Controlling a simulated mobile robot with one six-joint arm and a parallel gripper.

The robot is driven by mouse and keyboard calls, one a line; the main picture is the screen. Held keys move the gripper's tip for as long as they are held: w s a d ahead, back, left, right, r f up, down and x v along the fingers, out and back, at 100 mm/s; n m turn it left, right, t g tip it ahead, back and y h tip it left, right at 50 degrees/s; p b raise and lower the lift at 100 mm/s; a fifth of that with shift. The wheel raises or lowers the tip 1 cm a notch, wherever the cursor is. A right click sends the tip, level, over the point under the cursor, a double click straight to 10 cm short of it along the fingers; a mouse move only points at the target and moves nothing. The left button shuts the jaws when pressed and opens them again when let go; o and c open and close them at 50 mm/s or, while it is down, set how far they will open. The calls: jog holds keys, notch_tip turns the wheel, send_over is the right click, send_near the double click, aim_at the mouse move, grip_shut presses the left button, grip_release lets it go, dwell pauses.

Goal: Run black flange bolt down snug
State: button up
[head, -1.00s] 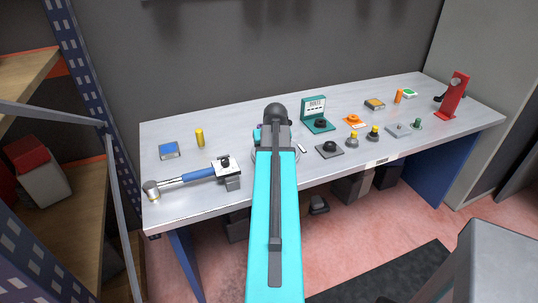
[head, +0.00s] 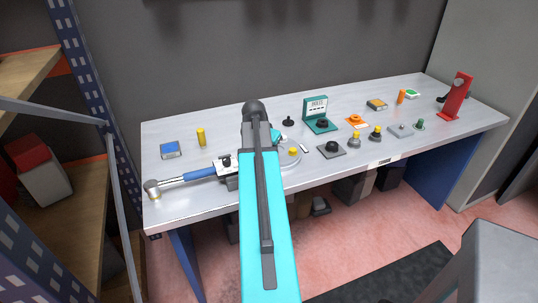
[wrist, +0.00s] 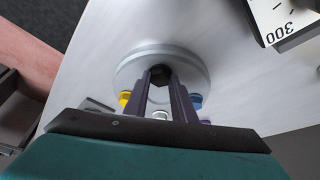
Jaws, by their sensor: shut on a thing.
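The black flange bolt (wrist: 160,74) is a dark head on a round grey flange plate (wrist: 192,62) in the wrist view. My gripper (wrist: 160,72) is shut on the bolt from the near side; its fingers hide much of it. How far the bolt is seated cannot be told. A yellow bolt (wrist: 124,98), a blue bolt (wrist: 195,100) and a pale bolt (wrist: 160,115) are around the plate's near side. In the head view my arm hides the gripper and the black bolt; the plate's right edge (head: 296,161) and the yellow bolt (head: 292,152) show.
A blue-handled torque wrench (head: 200,175) lies left of the plate. A white part marked 300 (wrist: 283,17) is close by in the wrist view. A green stand labelled BOLTS (head: 316,107), a black knob-like part (head: 288,121) and several small fixtures stand farther along the bench (head: 230,117).

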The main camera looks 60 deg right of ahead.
jog(key=shift+w+a+m, duration=0.1)
jog(key=shift+w+m, duration=0.1)
jog(key=shift+m, duration=0.4)
jog(key=shift+g, duration=0.3)
jog(key=o, duration=1.1)
jog(key=shift+c, duration=0.2)
jog(key=shift+r, duration=0.1)
jog(key=b+v, duration=0.2)
jog(key=v, duration=1.1)
jog(key=shift+r+b, duration=0.35)
jog(key=shift+b, duration=0.05)
jog(key=shift+s, duration=0.1)
